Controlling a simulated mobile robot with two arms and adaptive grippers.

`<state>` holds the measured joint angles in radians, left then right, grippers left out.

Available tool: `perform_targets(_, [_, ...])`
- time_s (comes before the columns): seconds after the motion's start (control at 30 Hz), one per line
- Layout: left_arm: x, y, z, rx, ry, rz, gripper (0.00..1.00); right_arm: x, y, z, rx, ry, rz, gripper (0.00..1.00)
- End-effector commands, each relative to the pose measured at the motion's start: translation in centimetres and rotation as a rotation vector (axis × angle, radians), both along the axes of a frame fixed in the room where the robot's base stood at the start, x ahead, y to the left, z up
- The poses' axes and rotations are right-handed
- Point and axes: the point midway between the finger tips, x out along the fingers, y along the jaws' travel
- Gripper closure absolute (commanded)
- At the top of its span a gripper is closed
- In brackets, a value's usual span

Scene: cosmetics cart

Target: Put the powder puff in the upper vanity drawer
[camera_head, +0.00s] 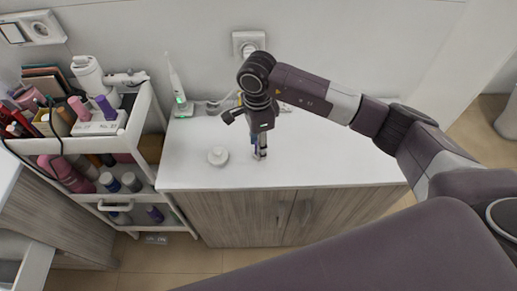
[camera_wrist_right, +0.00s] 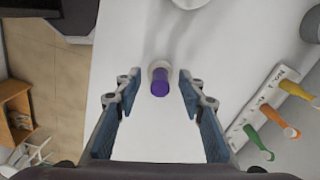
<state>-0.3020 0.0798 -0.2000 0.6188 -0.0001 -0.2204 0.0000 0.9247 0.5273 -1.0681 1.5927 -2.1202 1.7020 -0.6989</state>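My right gripper (camera_head: 260,152) points down over the white countertop. In the right wrist view its two fingers (camera_wrist_right: 158,82) are spread apart. A small purple-and-white cylinder (camera_wrist_right: 159,80) shows between the fingertips, and I cannot tell if it touches them. A round white object (camera_head: 218,156) lies on the counter left of the gripper; it may be the powder puff, but I cannot tell. A white round edge shows at the top of the right wrist view. A wood-fronted unit with an open white drawer (camera_head: 38,266) stands at the lower left, partly cut off. My left gripper is out of view.
A white cart (camera_head: 140,112) with bottles and cosmetics stands left of the counter (camera_head: 330,155). An electric toothbrush (camera_head: 178,92) stands at the counter's back left. A white strip (camera_wrist_right: 258,105) with coloured brush heads lies at right in the wrist view. The counter's right side is clear.

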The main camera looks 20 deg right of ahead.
Motion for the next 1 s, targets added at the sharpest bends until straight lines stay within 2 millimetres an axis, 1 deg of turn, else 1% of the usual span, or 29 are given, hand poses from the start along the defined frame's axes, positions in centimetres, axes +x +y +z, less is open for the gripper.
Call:
perform_targets(0.03, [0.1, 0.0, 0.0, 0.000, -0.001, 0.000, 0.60, 0.0, 0.0, 0.0, 0.000, 0.000, 0.000, 0.70])
perform_targets(0.07, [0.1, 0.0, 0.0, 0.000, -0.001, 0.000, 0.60, 0.0, 0.0, 0.0, 0.000, 0.000, 0.000, 0.73])
perform_targets(0.3, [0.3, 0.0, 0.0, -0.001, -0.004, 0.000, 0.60, 0.0, 0.0, 0.0, 0.000, 0.000, -0.001, 0.99])
perform_targets(0.57, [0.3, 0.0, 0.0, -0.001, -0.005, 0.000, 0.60, 0.0, 0.0, 0.1, 0.000, -0.001, -0.001, 1.00])
perform_targets(0.73, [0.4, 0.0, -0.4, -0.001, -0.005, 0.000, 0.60, 0.2, 0.0, 0.9, 0.001, -0.004, -0.002, 1.00])
perform_targets(0.87, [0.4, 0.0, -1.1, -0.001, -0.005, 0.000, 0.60, 0.2, 0.0, 2.6, 0.001, -0.007, 0.000, 1.00])
perform_targets(0.97, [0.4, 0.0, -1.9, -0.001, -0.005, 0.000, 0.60, 0.2, 0.0, 4.7, 0.002, -0.008, 0.000, 1.00])
perform_targets(1.0, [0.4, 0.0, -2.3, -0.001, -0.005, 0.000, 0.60, 0.3, 0.0, 5.8, 0.001, -0.010, 0.001, 1.00])
